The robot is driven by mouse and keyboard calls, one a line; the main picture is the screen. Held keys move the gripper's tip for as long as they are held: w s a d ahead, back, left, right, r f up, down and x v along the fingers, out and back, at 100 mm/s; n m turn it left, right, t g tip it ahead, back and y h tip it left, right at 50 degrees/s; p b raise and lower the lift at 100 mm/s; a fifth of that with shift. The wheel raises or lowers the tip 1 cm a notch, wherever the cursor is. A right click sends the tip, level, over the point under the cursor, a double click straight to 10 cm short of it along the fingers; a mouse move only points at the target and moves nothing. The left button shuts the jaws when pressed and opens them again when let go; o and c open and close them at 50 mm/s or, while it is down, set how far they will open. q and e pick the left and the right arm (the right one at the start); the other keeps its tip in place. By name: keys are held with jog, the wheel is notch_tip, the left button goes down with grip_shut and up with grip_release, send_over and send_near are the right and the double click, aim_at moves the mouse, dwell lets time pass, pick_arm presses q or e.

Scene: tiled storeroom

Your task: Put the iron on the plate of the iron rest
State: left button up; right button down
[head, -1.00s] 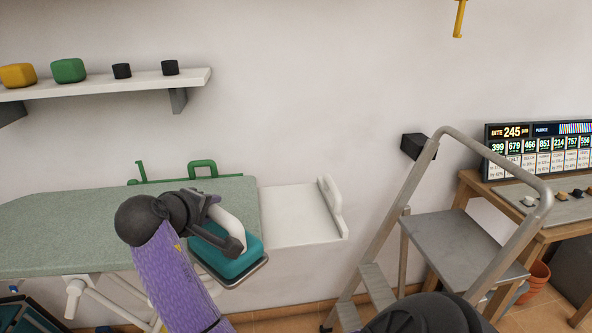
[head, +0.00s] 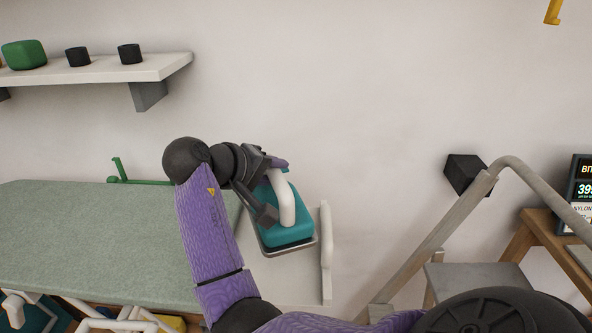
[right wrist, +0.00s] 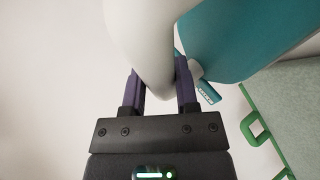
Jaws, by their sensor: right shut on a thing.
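The iron (head: 290,234) has a teal body, a grey soleplate and a white handle. My right gripper (head: 273,189) is shut on the handle, with one finger on each side, as the right wrist view (right wrist: 158,82) also shows. The iron rest is a white plate (head: 298,289) with a raised lip (head: 326,250) at its right edge, beside the ironing board. In the head view the iron is over the plate, close to the lip, and hides part of both; I cannot tell the gap beneath it. My left gripper is not in view.
The green-topped ironing board (head: 90,240) lies to the left, with a green rack (head: 140,182) at its back edge. A step ladder (head: 440,235) stands to the right. A white shelf (head: 100,72) is on the wall above. The wall behind the plate is bare.

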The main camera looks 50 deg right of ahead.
notch_tip(320, 180, down, 10)
jog(key=b, duration=0.4)
jog(key=shift+r, duration=0.2)
jog(key=shift+f, duration=0.3)
jog(key=shift+r, duration=0.15)
jog(key=c, duration=0.6)
grip_release()
jog(key=shift+o, duration=1.2)
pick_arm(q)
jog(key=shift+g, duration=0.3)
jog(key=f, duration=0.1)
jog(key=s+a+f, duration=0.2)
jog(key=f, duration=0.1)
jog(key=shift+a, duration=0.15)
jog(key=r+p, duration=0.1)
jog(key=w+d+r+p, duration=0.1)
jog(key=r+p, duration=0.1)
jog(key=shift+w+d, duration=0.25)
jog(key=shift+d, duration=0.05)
pick_arm(e)
jog(key=v, duration=1.2)
